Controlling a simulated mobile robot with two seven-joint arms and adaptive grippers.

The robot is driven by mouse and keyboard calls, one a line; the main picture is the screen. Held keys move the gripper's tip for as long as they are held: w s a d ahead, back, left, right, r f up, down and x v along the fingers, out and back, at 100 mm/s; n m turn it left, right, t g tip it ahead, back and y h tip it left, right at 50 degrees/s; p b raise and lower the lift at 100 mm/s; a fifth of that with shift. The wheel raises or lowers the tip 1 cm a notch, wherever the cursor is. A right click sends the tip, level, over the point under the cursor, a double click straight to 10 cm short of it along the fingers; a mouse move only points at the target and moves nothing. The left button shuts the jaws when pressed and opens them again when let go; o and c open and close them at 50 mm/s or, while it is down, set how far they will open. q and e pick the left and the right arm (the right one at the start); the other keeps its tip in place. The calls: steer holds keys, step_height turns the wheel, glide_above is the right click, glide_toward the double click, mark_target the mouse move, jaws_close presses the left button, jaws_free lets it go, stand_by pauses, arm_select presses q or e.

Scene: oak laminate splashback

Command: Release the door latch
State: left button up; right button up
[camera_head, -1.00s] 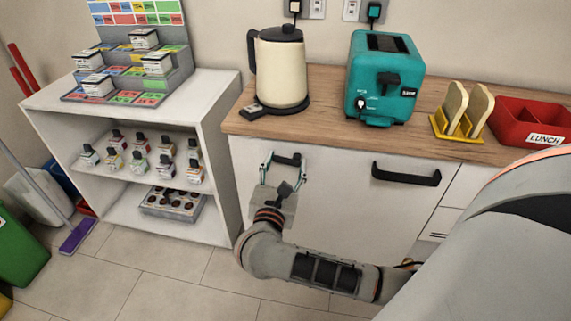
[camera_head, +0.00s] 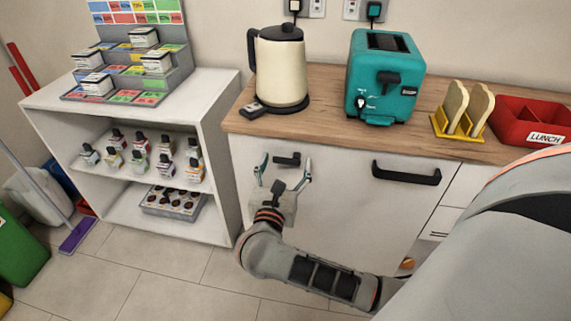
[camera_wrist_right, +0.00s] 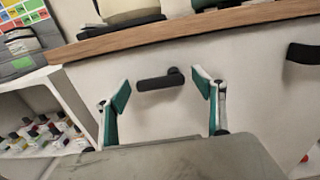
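The door latch, a small black lever handle (camera_head: 287,160), sits near the top left of the white cabinet door (camera_head: 335,205). In the right wrist view the latch (camera_wrist_right: 157,82) lies nearly level, with its pivot at the right end. My right gripper (camera_head: 285,168) is open in front of the door, one teal-padded finger to each side of the latch. In the wrist view the gripper (camera_wrist_right: 162,86) shows a gap between each finger and the latch; nothing is held. My left gripper is not in view.
A black bar handle (camera_head: 406,174) is on the door's right part. The wooden counter (camera_head: 330,120) above holds a cream kettle (camera_head: 282,70), teal toaster (camera_head: 384,80), toast rack (camera_head: 458,130) and red lunch box (camera_head: 530,118). A white shelf unit (camera_head: 225,150) stands left.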

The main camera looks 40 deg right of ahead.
steer(key=v, duration=1.2)
stand_by(0.3)
